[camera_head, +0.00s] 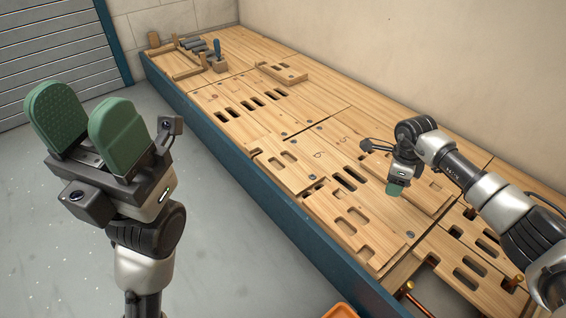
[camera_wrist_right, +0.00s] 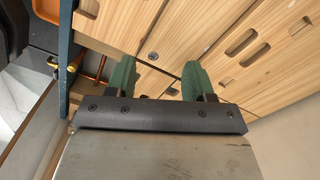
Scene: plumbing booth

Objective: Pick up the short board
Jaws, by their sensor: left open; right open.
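Several pale wooden boards with oval slots lie on the bench. A small one (camera_head: 283,74) lies towards the back, and a longer one (camera_head: 350,224) lies near the front edge. I cannot tell for certain which is the short board. My right gripper (camera_head: 396,188) points down over the boards at the right and is empty. In the right wrist view its two green fingers (camera_wrist_right: 157,78) are apart above bare wood and a seam. My left gripper (camera_head: 84,112) is open and empty, held up over the floor left of the bench.
The long wooden bench (camera_head: 205,98) has a blue side panel and stands against a beige wall. Wooden tools and a rack (camera_head: 185,58) lie at its far end. Copper pipes (camera_head: 408,290) show at the near end. An orange bin (camera_head: 340,311) shows at the bottom edge.

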